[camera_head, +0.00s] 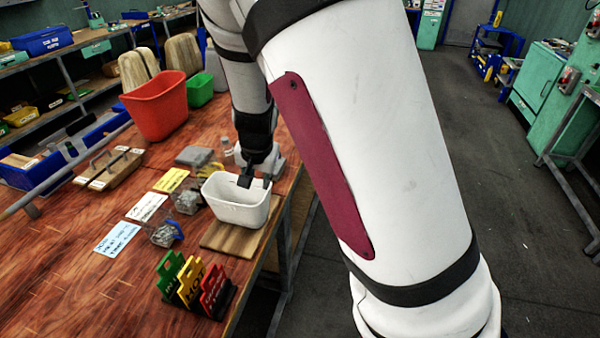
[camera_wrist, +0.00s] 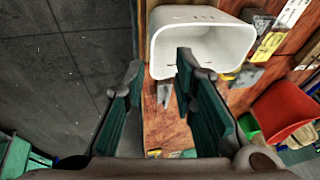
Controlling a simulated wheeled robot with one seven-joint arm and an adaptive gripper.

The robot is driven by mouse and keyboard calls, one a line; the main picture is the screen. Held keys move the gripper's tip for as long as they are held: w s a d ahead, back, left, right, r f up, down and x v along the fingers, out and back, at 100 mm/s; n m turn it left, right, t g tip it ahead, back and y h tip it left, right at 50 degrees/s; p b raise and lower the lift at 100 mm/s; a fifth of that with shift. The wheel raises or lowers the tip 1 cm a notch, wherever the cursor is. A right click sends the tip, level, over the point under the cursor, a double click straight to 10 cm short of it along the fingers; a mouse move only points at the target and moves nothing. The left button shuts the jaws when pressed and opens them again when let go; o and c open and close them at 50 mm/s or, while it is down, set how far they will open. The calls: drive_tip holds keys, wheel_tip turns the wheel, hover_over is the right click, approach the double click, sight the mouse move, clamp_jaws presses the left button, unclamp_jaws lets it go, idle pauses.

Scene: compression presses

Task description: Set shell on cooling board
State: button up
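The shell is a white open-topped tub (camera_head: 236,211), upright at the table's right edge in the head view. It also shows in the wrist view (camera_wrist: 200,16). The cooling board appears to be the plain wooden board (camera_head: 222,240) under its front side; whether the tub rests fully on it I cannot tell. My gripper (camera_head: 256,182) points down at the tub's rear right rim. In the wrist view my gripper (camera_wrist: 160,63) has its fingers apart, one over the tub's opening and one outside its wall. Contact with the wall is not clear.
Green, yellow and red tags (camera_head: 193,284) stand in front of the board. Cards (camera_head: 147,207) and small clear containers (camera_head: 164,235) lie left of the tub. A red bin (camera_head: 157,105) and a handled wooden board (camera_head: 109,168) are farther back. Floor lies right of the table.

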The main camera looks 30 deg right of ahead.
drive_tip(key=s+a+r+n+y, duration=0.3)
drive_tip(key=s+r+n, duration=0.2)
drive_tip(key=s+r, duration=0.95)
drive_tip(key=s+d+r+n+h, duration=0.1)
drive_tip(key=s+r, duration=0.2)
drive_tip(key=s, duration=0.3)
drive_tip(key=s+d+r+n+t+h, duration=0.1)
drive_tip(key=s+r+n, duration=0.1)
drive_tip(key=s+r, duration=0.2)
drive_tip(key=shift+s+d+n, duration=0.2)
drive_tip(key=shift+s+n, duration=0.1)
drive_tip(key=shift+s, duration=0.9)
